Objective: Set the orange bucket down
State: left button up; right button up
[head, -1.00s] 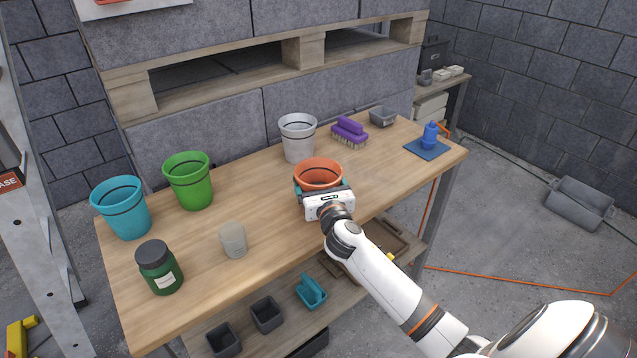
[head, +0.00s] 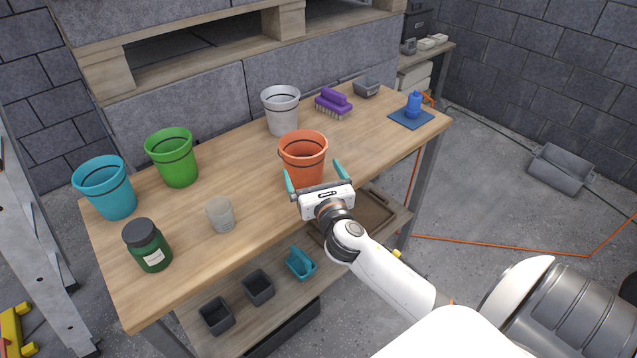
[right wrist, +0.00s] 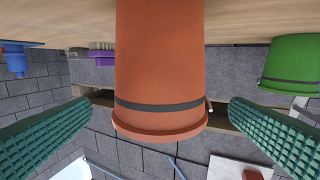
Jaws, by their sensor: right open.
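The orange bucket (head: 303,157) stands upright on the wooden table near its front edge, in the head view. My right gripper (head: 315,178) is open just in front of the bucket, with its teal fingers spread wide and nothing between them. In the right wrist view, the orange bucket (right wrist: 160,70) appears upside down beyond the two green ridged fingers, with a gap on each side. My left gripper does not show.
The wooden table (head: 250,190) also holds a grey bucket (head: 281,112), a green bucket (head: 173,160), a teal bucket (head: 107,188), a clear cup (head: 221,216), a dark green jar (head: 148,247) and a purple brush (head: 333,102). Bare tabletop lies right of the orange bucket.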

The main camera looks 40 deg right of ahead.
jog(key=v, duration=0.4)
dwell(0.5)
